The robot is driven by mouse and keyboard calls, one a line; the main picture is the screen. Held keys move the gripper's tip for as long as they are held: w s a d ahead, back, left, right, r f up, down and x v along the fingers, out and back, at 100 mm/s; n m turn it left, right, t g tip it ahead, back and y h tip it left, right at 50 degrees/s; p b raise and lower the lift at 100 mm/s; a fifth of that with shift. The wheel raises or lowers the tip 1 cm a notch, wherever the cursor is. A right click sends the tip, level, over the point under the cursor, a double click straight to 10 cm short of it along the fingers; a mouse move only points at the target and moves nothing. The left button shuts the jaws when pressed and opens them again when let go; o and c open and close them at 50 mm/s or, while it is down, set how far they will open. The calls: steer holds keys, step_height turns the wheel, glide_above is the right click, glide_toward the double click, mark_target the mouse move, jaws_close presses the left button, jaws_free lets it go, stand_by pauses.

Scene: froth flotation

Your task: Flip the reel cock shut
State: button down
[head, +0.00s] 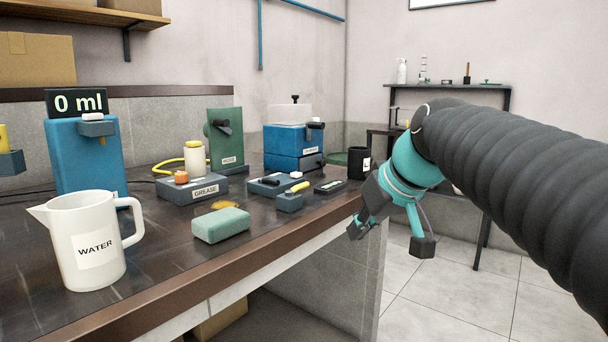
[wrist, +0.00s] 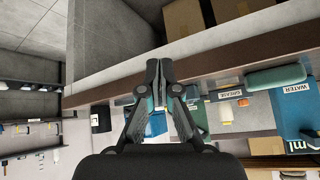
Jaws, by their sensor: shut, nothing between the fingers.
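No part in view is marked as the reel cock, so I cannot tell for sure which it is. A green upright panel (head: 225,150) with a black handle (head: 222,127) and a small label stands at the back of the bench. A small blue block with a yellow-tipped lever (head: 290,198) sits nearer the front edge. My gripper (head: 359,228) is off the bench's right front edge, apart from both. In the wrist view my gripper (wrist: 159,70) has its fingertips together with nothing held.
The bench (head: 150,295) carries a white WATER jug (head: 88,243), a green sponge (head: 221,225), a GREASE block (head: 193,189), a blue box (head: 292,146), a black cup (head: 359,163) and a "0 ml" display (head: 77,102). Open tiled floor (head: 455,285) lies right of the bench.

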mark_target(298, 188)
steer(key=w+a+r+n+y, duration=0.2)
steer(key=w+a+r+n, duration=0.1)
steer(key=w+r, duration=0.3)
steer(key=w+a+r+n+y, duration=0.2)
steer(key=w+a+r, duration=0.1)
steer(key=w+r, duration=0.3)
steer(key=shift+w+a+r+n, duration=0.2)
steer(key=shift+w+r+n, duration=0.2)
steer(key=shift+w, duration=0.6)
steer(key=x, duration=1)
steer(key=shift+s+d+f+b, duration=0.3)
steer(key=shift+s+d+f, duration=0.3)
steer(key=shift+d, duration=0.15)
steer(key=shift+s+d+f, duration=0.4)
steer(key=shift+d+f, duration=0.05)
steer(key=shift+d, duration=0.05)
steer(key=shift+d, duration=0.15)
